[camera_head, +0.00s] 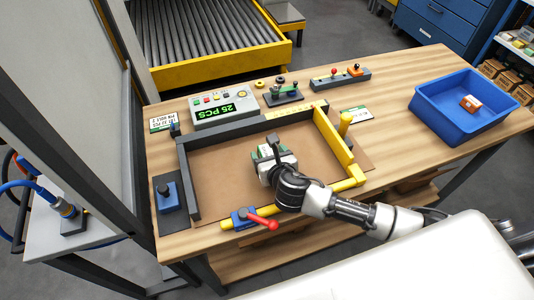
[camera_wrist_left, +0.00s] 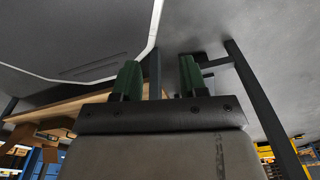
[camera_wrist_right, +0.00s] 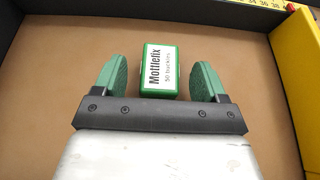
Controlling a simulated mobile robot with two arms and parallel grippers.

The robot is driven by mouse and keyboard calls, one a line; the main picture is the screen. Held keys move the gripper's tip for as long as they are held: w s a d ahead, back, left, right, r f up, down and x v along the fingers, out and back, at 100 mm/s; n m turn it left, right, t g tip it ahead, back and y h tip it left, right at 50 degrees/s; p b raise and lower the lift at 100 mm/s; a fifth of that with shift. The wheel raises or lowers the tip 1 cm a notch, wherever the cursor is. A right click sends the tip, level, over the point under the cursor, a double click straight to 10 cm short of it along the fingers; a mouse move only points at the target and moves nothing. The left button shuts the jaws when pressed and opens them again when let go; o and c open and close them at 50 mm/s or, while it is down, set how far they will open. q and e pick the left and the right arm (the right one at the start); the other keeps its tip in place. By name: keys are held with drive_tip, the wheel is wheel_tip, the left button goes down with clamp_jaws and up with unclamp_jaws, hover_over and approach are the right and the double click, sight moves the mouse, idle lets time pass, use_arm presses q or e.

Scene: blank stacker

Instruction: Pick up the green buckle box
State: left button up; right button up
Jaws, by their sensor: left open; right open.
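The green buckle box (camera_wrist_right: 159,71) has a white top label reading "Mottlefix 50 buckles". In the right wrist view it lies on the brown board between the fingertips of my right gripper (camera_wrist_right: 159,80), with a gap on each side. In the head view my right gripper (camera_head: 272,150) is over the box (camera_head: 266,171), which is partly hidden by the wrist. My right gripper is open. My left gripper (camera_wrist_left: 158,78) is open and empty in the left wrist view, away from the box; it does not show in the head view.
A frame with a dark left wall (camera_head: 187,180) and a yellow right wall (camera_head: 335,140) surrounds the board. A red-handled clamp (camera_head: 258,219) sits at the front. A blue bin (camera_head: 463,112) holding an orange-and-white box (camera_head: 471,103) stands right. A counter reading "25 PCS" (camera_head: 222,109) stands behind.

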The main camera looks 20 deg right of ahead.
drive_tip(key=shift+x, duration=0.85)
drive_tip(key=shift+s, duration=0.15)
drive_tip(key=c, duration=1.1)
